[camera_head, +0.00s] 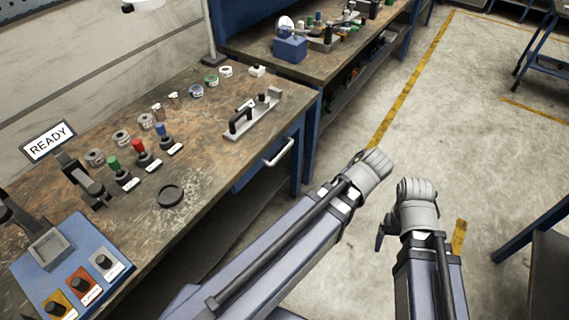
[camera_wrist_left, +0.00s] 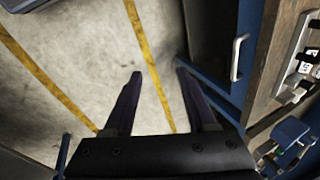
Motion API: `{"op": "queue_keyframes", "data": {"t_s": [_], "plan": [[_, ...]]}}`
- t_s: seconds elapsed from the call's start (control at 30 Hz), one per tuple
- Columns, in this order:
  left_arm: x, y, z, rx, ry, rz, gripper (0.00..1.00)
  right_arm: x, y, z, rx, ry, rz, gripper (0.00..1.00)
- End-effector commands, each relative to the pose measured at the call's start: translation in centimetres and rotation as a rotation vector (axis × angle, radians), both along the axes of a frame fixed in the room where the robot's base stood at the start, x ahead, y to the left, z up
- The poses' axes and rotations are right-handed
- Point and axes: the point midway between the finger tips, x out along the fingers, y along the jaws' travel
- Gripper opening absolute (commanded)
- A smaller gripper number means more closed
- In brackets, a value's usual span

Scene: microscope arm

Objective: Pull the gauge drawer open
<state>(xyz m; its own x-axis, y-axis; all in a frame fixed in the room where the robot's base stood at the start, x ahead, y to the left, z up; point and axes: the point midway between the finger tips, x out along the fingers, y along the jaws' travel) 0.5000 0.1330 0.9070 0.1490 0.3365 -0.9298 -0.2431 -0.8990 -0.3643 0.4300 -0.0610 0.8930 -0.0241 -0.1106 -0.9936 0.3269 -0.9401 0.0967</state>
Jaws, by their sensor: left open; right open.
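The gauge drawer (camera_head: 248,172) is a blue front under the right end of the workbench top, with a pale bar handle (camera_head: 279,152). It looks flush with the bench. In the left wrist view the handle (camera_wrist_left: 237,57) is upright at the right on the blue drawer front (camera_wrist_left: 246,78). My left gripper (camera_head: 362,167) is right of the handle and apart from it, over the floor. Its two dark fingers (camera_wrist_left: 158,74) are spread with nothing between them. My right gripper (camera_head: 396,222) is farther right over the floor, its fingers partly hidden.
The worn workbench (camera_head: 205,190) carries several knobs, rings and a gauge fixture (camera_head: 252,116). A blue panel (camera_head: 75,265) sits at its near left. A blue bench leg (camera_head: 307,150) stands right of the drawer. Open floor (camera_head: 470,120) with yellow lines lies at the right.

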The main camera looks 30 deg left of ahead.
Motion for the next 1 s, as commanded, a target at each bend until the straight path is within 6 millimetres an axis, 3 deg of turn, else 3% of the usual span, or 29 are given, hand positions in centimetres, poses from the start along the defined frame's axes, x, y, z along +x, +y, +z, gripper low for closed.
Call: {"op": "queue_keyframes", "data": {"t_s": [0.03, 0.1, 0.6, 0.8, 1.0], "plan": [[1.5, 1.5, -3.4, 0.046, -0.032, 0.008, 0.57, 0.0, 0.0, -3.9, -0.001, 0.000, 0.000, 0.85], [3.2, 3.5, -5.1, 0.112, -0.077, 0.013, 0.57, 0.0, 0.0, -6.4, -0.001, 0.000, 0.001, 0.85], [12.6, 17.0, -14.0, 0.612, -0.318, -0.018, 0.57, 0.0, -0.1, -23.8, -0.005, -0.001, 0.002, 0.85], [15.0, 20.6, -15.8, 0.788, -0.366, -0.056, 0.57, 0.0, -0.1, -29.2, -0.007, -0.002, 0.002, 0.85], [16.2, 22.5, -16.3, 0.895, -0.386, -0.088, 0.57, 0.0, -0.1, -32.0, -0.008, -0.002, 0.002, 0.85]]}}
